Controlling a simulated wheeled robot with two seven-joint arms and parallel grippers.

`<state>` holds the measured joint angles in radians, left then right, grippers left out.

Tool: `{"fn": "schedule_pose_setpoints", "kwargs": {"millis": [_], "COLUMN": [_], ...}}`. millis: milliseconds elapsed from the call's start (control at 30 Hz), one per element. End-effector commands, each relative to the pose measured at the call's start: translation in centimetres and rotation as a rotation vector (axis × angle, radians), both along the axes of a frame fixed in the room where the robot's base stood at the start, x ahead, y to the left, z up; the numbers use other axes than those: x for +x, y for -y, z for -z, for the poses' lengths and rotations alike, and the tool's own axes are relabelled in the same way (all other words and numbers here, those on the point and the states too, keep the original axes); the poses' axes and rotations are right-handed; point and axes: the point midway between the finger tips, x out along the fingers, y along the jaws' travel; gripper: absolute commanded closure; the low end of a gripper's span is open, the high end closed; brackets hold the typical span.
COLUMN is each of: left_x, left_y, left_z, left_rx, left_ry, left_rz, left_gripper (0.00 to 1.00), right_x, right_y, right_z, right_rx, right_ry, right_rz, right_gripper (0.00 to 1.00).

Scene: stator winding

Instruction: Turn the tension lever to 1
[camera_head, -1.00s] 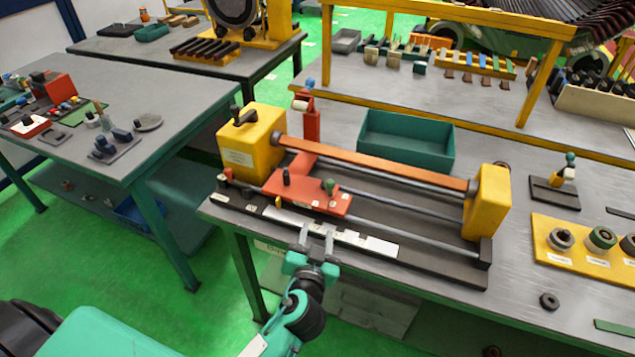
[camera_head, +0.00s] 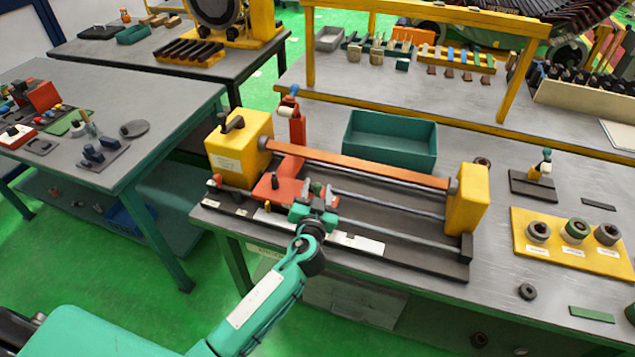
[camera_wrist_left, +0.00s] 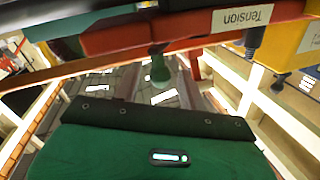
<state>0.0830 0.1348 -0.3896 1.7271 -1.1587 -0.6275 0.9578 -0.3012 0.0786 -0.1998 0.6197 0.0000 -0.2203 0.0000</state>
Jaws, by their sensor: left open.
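The red carriage (camera_head: 272,189) sits on the rails of the yellow-ended winding machine. A small lever with a green knob (camera_head: 317,187) stands on the carriage's right part. It also shows in the left wrist view (camera_wrist_left: 159,70). The label "Tension" (camera_wrist_left: 242,18) appears upside down on a red part there. My left gripper (camera_head: 318,194) is open at the green knob, with one finger on each side of it in the wrist view. I cannot tell whether they touch it. The gripper hides much of the lever's base, and no scale number is readable. My right gripper is not in view.
Yellow end blocks (camera_head: 240,150) and (camera_head: 468,200) flank the carriage. An orange bar (camera_head: 360,164) runs behind it. A green bin (camera_head: 390,142) stands farther back. A yellow plate with several rings (camera_head: 570,242) lies at the right. A black knob (camera_wrist_left: 254,40) is near the label.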

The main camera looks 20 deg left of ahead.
Motion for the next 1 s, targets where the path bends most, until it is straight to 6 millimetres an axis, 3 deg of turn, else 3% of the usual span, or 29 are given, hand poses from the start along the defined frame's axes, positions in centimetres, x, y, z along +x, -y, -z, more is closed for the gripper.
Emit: {"fn": "schedule_pose_setpoints", "kwargs": {"millis": [200,467,700,1000], "left_x": [1.36,1.43,1.42,1.31], "left_y": [-0.25,-0.28,-0.28,-0.5], "left_z": [-0.02,0.06,0.05,0.05], "left_rx": [0.0,0.0,0.0,0.001], "left_ry": [0.0,-0.001,-0.001,0.0], "left_rz": [0.001,0.001,0.001,0.037], "left_gripper": [0.58,0.58,1.0,1.0], "right_x": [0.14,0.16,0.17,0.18], "right_y": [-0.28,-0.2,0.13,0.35], "right_z": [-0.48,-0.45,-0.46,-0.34], "right_rx": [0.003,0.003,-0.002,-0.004], "right_ry": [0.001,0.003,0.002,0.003], "right_rz": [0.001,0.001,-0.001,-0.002], "right_gripper": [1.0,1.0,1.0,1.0]}}
